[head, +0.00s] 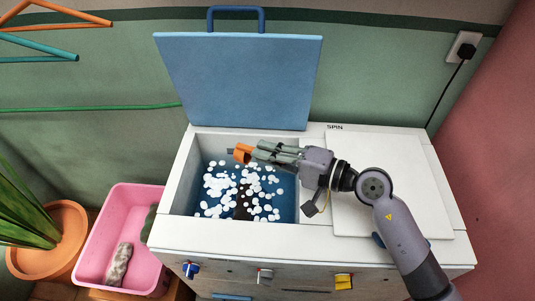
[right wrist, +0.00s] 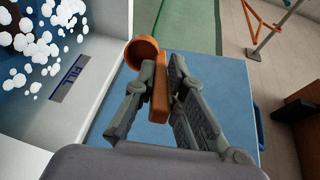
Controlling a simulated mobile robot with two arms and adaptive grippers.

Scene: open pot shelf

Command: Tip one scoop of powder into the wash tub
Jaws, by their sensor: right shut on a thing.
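The wash tub (head: 181,180) is the open left half of a white machine. It holds blue water with many white blobs of foam and a dark shape in the middle. My right gripper (head: 262,150) reaches in from the right over the tub's back part. It is shut on the handle of an orange scoop (head: 242,152). In the right wrist view the scoop's cup (right wrist: 144,54) sticks out past the fingers of the gripper (right wrist: 162,80). I cannot see any powder in it. My left gripper is not in view.
The blue tub lid (head: 238,80) stands open behind the tub. A closed white spin lid (head: 385,170) is on the right. Knobs (head: 264,275) line the front. A pink basket (head: 120,215) with cloth and a potted plant (head: 48,245) stand at left.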

